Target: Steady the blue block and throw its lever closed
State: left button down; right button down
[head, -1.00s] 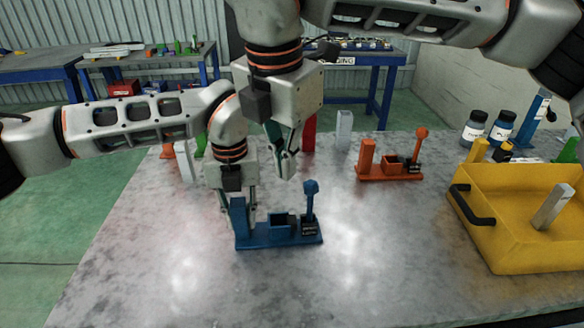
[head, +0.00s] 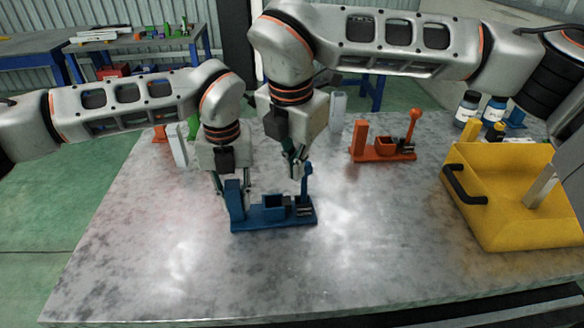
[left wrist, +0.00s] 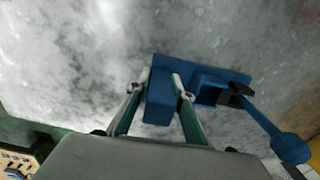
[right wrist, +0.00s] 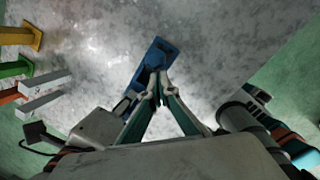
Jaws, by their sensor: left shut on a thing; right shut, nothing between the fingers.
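The blue block (head: 272,215) lies on the grey table, with an upright post (head: 235,205) at its left end, an open box shape in the middle and a lever (head: 306,188) standing about upright at its right end. My left gripper (head: 222,188) is shut on the post; in the left wrist view its fingers (left wrist: 163,84) lie on both sides of the post (left wrist: 160,103), and the lever knob (left wrist: 290,148) is at lower right. My right gripper (head: 298,172) is shut and empty, close beside the lever's top, partly covering it. In the right wrist view its joined fingertips (right wrist: 157,88) sit at the blue block (right wrist: 160,48); contact is unclear.
An orange block with a lever (head: 382,150) stands behind to the right. A yellow tray (head: 500,215) with a dark handle is at the right. Bottles (head: 480,108) stand behind it. Small posts (head: 178,147) stand at back left. The front of the table is clear.

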jog(key=shift+d, duration=0.1)
jog(key=shift+d+y, duration=0.35)
jog(key=shift+y, duration=0.05)
jog(key=shift+d, duration=0.15)
jog(key=d+f+m+y, duration=0.1)
jog(key=d+f+y, duration=0.3)
jog(key=d+y, duration=0.7)
jog(key=shift+w+d+f, duration=0.2)
jog(key=shift+w+f, duration=0.1)
jog(key=shift+f, duration=0.1)
jog(key=shift+a, duration=0.1)
jog(key=shift+s+a+f, duration=0.1)
jog(key=shift+a, duration=0.6)
